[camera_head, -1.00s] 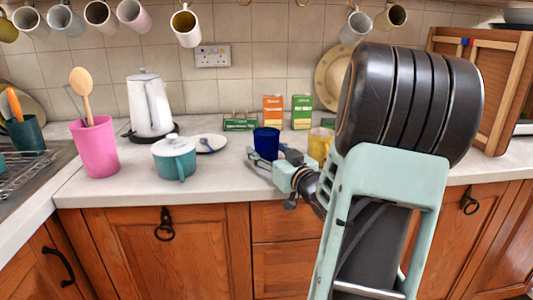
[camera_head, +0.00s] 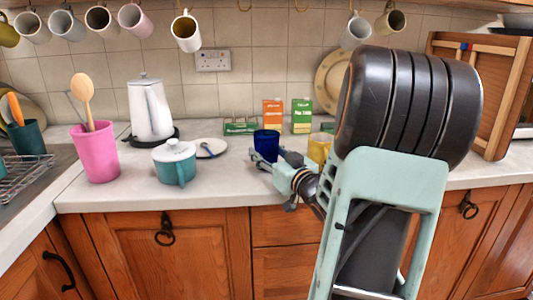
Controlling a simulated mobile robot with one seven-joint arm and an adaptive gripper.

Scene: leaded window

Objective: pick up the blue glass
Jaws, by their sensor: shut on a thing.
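The blue glass (camera_head: 266,144) stands upright on the pale worktop, near the middle of the view. My gripper (camera_head: 266,158) reaches it from the front right, with its fingers around the lower part of the glass. The gripper is shut on the glass. The glass looks to be at worktop height; I cannot tell whether its base touches the surface. The far side of the glass and part of the fingers are hidden.
A yellow mug (camera_head: 319,147) stands close to the right of my gripper, partly hidden by my arm. Orange (camera_head: 272,114) and green (camera_head: 301,115) boxes stand behind. A teal lidded pot (camera_head: 175,162) and a saucer (camera_head: 206,148) are to the left. Mugs hang above.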

